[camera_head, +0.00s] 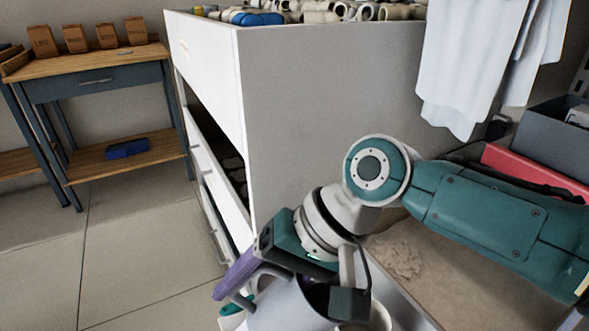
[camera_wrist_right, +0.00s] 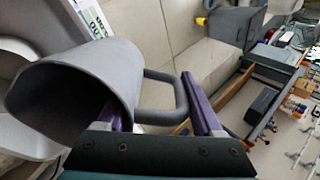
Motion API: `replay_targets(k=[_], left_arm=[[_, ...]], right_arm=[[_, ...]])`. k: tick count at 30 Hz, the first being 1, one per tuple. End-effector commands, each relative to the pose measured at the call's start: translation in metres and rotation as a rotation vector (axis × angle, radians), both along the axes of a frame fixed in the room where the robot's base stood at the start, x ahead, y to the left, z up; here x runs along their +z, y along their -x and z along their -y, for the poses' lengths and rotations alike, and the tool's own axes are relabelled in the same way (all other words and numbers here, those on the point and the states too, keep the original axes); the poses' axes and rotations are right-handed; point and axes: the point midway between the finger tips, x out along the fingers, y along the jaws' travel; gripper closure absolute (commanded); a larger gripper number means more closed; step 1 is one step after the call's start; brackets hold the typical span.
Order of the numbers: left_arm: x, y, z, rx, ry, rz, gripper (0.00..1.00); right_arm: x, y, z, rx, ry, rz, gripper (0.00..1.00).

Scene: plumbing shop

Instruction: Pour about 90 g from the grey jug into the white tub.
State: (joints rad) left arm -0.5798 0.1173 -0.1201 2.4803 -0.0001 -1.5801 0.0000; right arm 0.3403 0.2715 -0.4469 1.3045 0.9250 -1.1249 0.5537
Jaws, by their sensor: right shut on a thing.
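The grey jug (camera_head: 280,308) is at the bottom of the head view, partly cut off by the frame edge and partly covered by my right gripper (camera_head: 236,277). In the right wrist view the jug (camera_wrist_right: 75,92) lies tilted, its wide mouth toward the left. The purple fingers of my right gripper (camera_wrist_right: 155,98) are on either side of its handle (camera_wrist_right: 180,95), and the gripper is shut on the jug. The jug's contents cannot be made out. A pale rounded rim (camera_head: 381,316) beside the jug may be the white tub, mostly hidden. My left gripper is not in view.
A white drawer cabinet (camera_head: 330,110) with pipe fittings on top stands just beyond my right arm. A wooden-topped bench (camera_head: 95,62) stands at the back left. White cloths (camera_head: 475,60) hang at the upper right. Open tiled floor (camera_head: 140,250) lies left.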

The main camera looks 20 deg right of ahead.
Motion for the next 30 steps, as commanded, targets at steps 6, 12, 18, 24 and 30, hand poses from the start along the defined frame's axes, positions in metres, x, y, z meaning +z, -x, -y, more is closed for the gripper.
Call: replay_targets(k=[6,12,18,24,30], left_arm=[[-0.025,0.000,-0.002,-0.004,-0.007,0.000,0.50],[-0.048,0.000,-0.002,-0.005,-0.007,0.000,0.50],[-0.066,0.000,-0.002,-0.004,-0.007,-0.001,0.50],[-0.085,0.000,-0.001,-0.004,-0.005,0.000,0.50],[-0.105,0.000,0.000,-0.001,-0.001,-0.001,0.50]], right_arm=[[-0.001,0.003,0.009,-0.001,-0.101,0.039,1.00],[0.001,0.005,0.015,-0.001,-0.195,0.074,1.00],[0.010,0.008,0.022,-0.002,-0.290,0.110,1.00],[0.021,0.011,0.030,-0.001,-0.383,0.146,1.00],[0.032,0.014,0.039,-0.002,-0.478,0.182,1.00]])
